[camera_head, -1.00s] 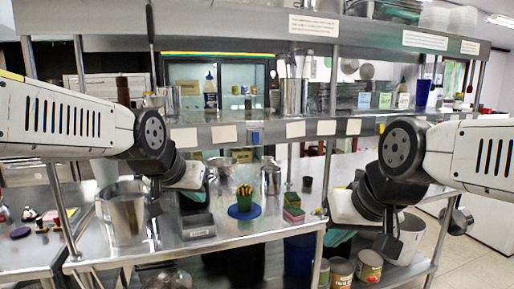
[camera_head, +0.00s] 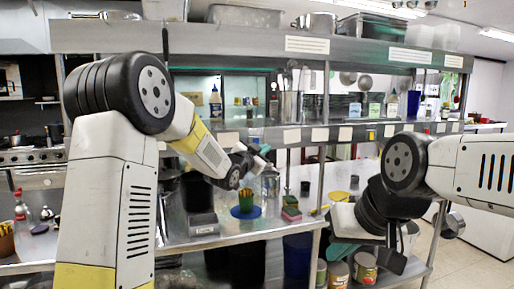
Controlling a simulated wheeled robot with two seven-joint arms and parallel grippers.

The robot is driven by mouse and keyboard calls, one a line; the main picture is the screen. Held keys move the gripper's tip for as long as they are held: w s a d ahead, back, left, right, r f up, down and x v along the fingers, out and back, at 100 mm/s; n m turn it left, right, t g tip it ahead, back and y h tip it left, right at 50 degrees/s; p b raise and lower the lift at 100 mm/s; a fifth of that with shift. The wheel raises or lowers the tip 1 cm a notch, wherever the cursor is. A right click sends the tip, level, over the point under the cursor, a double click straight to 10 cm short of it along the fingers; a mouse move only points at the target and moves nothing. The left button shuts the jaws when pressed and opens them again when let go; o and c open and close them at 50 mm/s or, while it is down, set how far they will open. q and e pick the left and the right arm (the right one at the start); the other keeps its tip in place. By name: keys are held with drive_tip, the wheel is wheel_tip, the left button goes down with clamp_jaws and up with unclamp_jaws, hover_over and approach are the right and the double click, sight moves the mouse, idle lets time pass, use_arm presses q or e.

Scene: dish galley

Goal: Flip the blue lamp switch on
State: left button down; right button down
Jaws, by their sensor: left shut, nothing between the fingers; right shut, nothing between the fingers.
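The blue lamp switch (camera_head: 257,134) is a small blue piece on the front edge of the middle shelf, between white labels. It is too small to tell its position. My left gripper (camera_head: 263,152) is raised just below the switch, shut and empty. I cannot tell whether it touches the switch, and the gripper may hide its lower part. My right gripper (camera_head: 393,262) hangs low at the right, in front of the lower shelf, shut and empty, well away from the switch.
A blue holder with yellow sticks (camera_head: 245,205) and stacked sponges (camera_head: 291,209) stand on the steel counter below. A metal canister (camera_head: 270,183) stands behind my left gripper. A yellow piece (camera_head: 371,136) is on the same shelf edge to the right. Cans (camera_head: 338,274) stand low.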

use_arm(q)
drive_tip(key=shift+w, duration=0.15)
drive_tip(key=w+a+f, duration=0.1)
drive_tip(key=w+a, duration=0.1)
drive_tip(key=w, duration=0.6)
drive_tip(key=shift+a, duration=0.3)
drive_tip(key=shift+w, duration=0.15)
idle(1.9)
drive_tip(key=shift+w+a, duration=0.15)
drive_tip(key=shift+w, duration=0.1)
drive_tip(key=shift+w, duration=0.2)
idle(0.5)
idle(0.3)
drive_tip(key=shift+s, duration=0.6)
drive_tip(key=shift+d, duration=0.2)
